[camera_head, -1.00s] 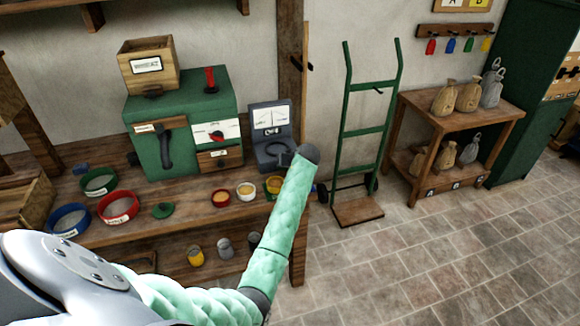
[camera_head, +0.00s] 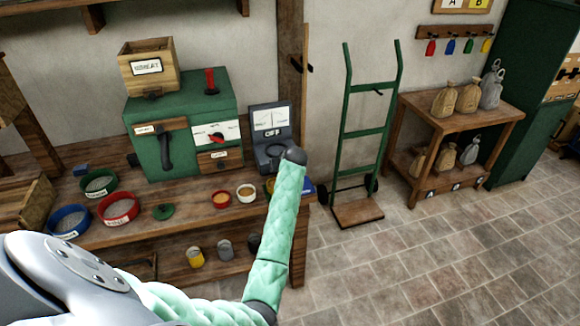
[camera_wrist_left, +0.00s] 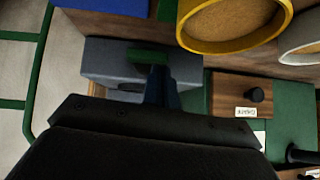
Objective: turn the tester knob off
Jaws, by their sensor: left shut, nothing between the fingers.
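The grey-blue tester (camera_head: 258,137) stands on the bench right of the green machine, with a pale gauge panel and the letters OFF on its front. My left arm reaches across from the left, and its dark end is in front of the tester's lower right part. My left gripper is hidden behind that end in the head view. In the left wrist view the gripper (camera_wrist_left: 151,68) is shut and empty, its tips over the grey tester (camera_wrist_left: 105,58). The knob is not clearly visible, and I cannot tell whether the fingers touch it. My right gripper is not in view.
The green machine (camera_head: 185,100) with a red-pointer dial (camera_head: 216,137) stands close left. Small bowls, one white (camera_head: 246,192), stand in front of the tester; a yellow bowl (camera_wrist_left: 235,25) is near my gripper. A green hand truck (camera_head: 362,133) stands right of the bench.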

